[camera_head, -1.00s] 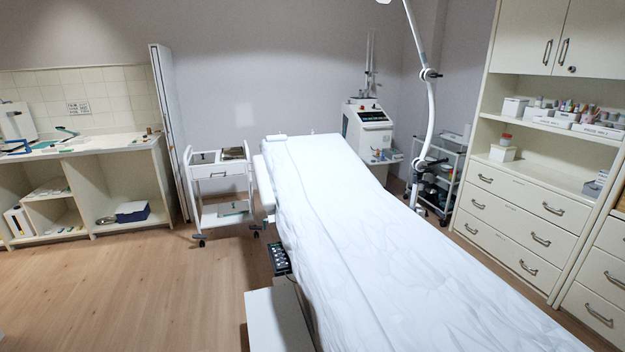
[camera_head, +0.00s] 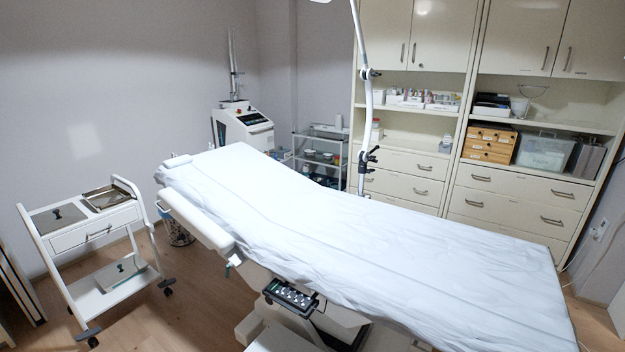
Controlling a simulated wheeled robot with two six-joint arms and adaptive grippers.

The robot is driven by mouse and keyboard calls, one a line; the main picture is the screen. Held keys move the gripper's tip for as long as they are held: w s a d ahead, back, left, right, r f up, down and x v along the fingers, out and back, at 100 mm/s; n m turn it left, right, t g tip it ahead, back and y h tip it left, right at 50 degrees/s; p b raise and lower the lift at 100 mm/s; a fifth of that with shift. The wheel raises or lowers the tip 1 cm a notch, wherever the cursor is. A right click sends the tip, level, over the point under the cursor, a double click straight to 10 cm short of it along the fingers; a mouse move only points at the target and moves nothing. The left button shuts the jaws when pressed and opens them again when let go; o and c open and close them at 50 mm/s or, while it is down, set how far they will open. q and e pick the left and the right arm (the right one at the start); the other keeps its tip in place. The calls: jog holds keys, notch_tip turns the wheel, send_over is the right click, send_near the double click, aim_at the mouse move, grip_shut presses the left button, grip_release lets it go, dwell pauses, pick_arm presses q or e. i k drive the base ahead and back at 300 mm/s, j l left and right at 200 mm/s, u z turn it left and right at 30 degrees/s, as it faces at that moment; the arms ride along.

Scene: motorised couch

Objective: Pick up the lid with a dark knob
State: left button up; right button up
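A flat grey lid with a dark knob (camera_head: 58,218) lies on the left part of the white trolley's top, beside an open metal tray (camera_head: 106,198). A second flat grey plate with a small dark knob (camera_head: 121,273) lies on the trolley's lower shelf. Neither of my grippers shows in the head view.
The white trolley (camera_head: 94,238) on castors stands at the left, with a drawer under its top. The long couch (camera_head: 330,215) with a white sheet fills the middle and right. A hand control (camera_head: 291,296) hangs at its near side. Bare wooden floor (camera_head: 185,310) lies between trolley and couch.

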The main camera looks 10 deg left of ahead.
aim_at(47, 221)
jog(key=i+j+z, duration=0.15)
jog(key=j+z, duration=0.25)
jog(key=j, duration=1.4)
jog(key=k+j+z, duration=0.15)
jog(key=j+z, duration=0.25)
jog(key=j, duration=1.4)
jog(key=j+u, duration=0.2)
jog(key=j, duration=0.3)
jog(key=i+j+u, duration=0.15)
jog(key=j, duration=0.35)
jog(key=j+u, duration=0.2)
jog(key=j, duration=0.3)
